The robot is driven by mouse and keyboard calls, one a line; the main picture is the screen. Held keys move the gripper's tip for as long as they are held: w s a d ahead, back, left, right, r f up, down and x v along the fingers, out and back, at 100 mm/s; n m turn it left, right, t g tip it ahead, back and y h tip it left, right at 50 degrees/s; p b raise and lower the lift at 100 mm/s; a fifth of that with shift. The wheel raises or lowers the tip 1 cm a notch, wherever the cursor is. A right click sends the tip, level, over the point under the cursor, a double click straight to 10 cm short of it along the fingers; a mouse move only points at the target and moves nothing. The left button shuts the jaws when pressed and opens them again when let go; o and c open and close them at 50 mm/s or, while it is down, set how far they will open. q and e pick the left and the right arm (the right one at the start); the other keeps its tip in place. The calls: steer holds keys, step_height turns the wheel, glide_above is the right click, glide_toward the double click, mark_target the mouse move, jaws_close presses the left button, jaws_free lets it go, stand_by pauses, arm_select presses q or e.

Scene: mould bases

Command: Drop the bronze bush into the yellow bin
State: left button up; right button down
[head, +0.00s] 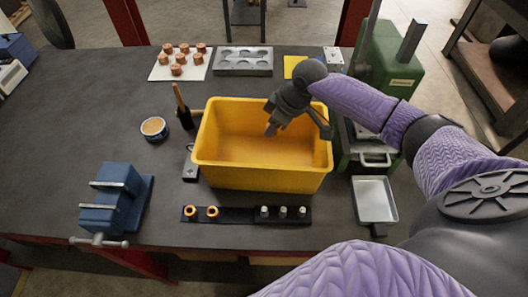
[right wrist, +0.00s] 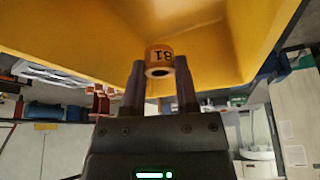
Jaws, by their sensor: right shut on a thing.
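The yellow bin (head: 262,178) stands open on the dark bench, in the middle of the head view. Its walls (right wrist: 90,35) fill the top of the right wrist view. My right gripper (head: 272,126) is over the bin's opening, pointing down; its exact height is hard to tell. It is shut on the bronze bush (right wrist: 159,61), a short ring marked "B1", between its two fingertips. In the head view the bush (head: 270,131) is small and partly hidden by the fingers. My left gripper is not in view.
A white board (head: 160,73) with several copper-coloured pieces and a grey tray (head: 243,60) with round hollows lie at the back. A blue vise (head: 115,200) stands left. A black strip (head: 237,215) with orange rings and metal pegs lies in front of the bin. A green machine (head: 395,70) stands right.

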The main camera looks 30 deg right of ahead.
steer(key=shift+c, duration=1.5)
jaws_free()
steer(key=p+v, duration=0.1)
steer(key=v, duration=0.9)
steer(key=shift+f, duration=0.1)
